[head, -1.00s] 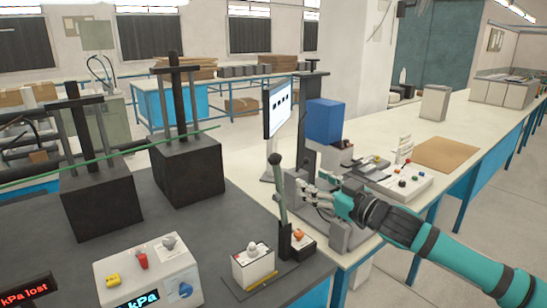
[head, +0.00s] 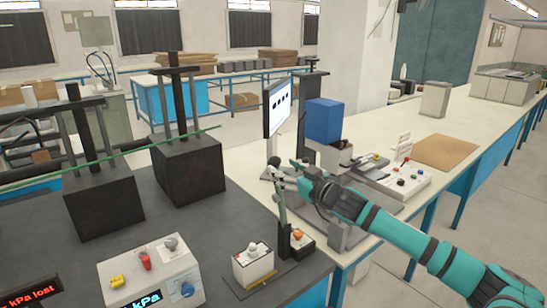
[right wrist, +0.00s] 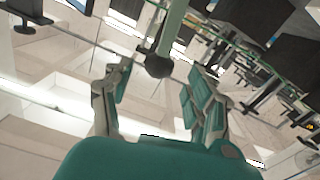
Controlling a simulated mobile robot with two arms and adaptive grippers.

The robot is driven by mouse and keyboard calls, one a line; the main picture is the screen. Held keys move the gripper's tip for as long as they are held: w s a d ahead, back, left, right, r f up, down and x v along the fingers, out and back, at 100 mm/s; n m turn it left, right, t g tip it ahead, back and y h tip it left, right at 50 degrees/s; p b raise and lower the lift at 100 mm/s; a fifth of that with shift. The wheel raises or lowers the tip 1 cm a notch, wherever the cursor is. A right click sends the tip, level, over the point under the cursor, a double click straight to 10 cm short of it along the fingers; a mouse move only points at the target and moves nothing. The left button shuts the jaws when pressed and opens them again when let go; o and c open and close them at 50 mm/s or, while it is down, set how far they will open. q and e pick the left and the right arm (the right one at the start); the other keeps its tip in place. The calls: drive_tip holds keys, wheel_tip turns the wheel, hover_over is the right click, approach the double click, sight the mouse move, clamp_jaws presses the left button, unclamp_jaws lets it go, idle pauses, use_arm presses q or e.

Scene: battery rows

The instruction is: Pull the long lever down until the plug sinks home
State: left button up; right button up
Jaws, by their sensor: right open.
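The long lever (head: 281,207) stands nearly upright at the right edge of the dark table, with a dark round knob (head: 274,160) on top. My right gripper (head: 284,171) is beside the knob, its fingers pointing left toward it. In the right wrist view the knob (right wrist: 158,67) shows in the gap between my open fingers (right wrist: 160,74), with clear space to each side. I cannot pick out the plug with certainty. My left gripper is not in view.
A white box with a grey knob (head: 253,264) and a box with an orange knob (head: 299,242) flank the lever's foot. A monitor (head: 276,108) and a blue block (head: 324,120) stand behind. Two black presses (head: 188,170) fill the left. A kPa unit (head: 152,278) is in front.

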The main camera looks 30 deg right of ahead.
sight(279, 164)
drive_tip(key=w, duration=0.2)
drive_tip(key=w+p, duration=0.1)
drive_tip(key=w, duration=0.1)
drive_tip(key=shift+w+a+r+p, duration=0.1)
drive_tip(key=shift+r+p, duration=0.1)
drive_tip(key=shift+p, duration=0.1)
drive_tip(key=shift+w+a+f, duration=0.1)
drive_tip(key=shift+w+f, duration=0.1)
drive_tip(key=shift+w, duration=0.55)
clamp_jaws()
